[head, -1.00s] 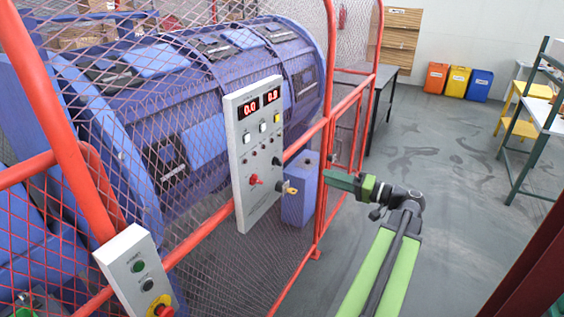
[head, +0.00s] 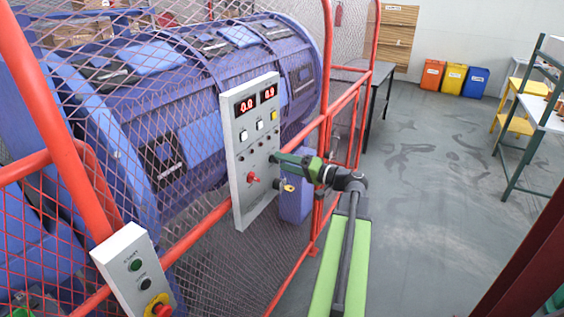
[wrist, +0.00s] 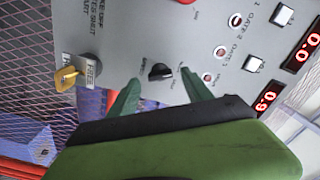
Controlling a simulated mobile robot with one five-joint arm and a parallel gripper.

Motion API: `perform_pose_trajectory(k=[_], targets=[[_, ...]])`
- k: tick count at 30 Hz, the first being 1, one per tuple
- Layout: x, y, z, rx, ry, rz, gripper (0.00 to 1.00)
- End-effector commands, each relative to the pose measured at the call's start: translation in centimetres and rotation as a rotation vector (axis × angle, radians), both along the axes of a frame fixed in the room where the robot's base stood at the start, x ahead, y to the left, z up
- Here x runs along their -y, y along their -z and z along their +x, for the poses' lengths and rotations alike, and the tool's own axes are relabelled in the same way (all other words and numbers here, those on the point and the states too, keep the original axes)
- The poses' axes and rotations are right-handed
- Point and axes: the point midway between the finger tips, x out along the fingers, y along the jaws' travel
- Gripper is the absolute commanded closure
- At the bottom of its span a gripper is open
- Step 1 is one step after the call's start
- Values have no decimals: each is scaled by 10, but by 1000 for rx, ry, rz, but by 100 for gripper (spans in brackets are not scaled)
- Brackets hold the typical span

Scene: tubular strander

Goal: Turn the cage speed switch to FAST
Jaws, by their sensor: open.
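A small black rotary knob (wrist: 160,72) sits on the light grey control panel (wrist: 130,30), with tiny labels around it that I cannot read for sure. It looks like the cage speed switch. In the wrist view my gripper (wrist: 160,78) is open, with one green finger on each side of the knob. I cannot tell whether the fingers touch it. In the head view my gripper (head: 278,158) is at the right edge of the panel (head: 240,200) and largely hides the knob there.
A yellow key (wrist: 67,77) in a lock sits beside the knob. A red switch (head: 252,178) is lower left of my gripper. The panel hangs on a red-framed mesh fence (head: 210,228); a second button box (head: 130,262) is nearer. Open floor (head: 430,200) lies to the right.

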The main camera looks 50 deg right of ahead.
Motion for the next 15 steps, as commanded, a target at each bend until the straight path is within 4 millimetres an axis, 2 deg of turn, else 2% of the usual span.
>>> perform_pose_trajectory(k=[5, 13, 15], targets=[[-4, 0, 16, 0, 0, 0, 42], [-4, 0, 17, 0, 1, 0, 42], [-4, 0, 17, 0, 1, 0, 50]])
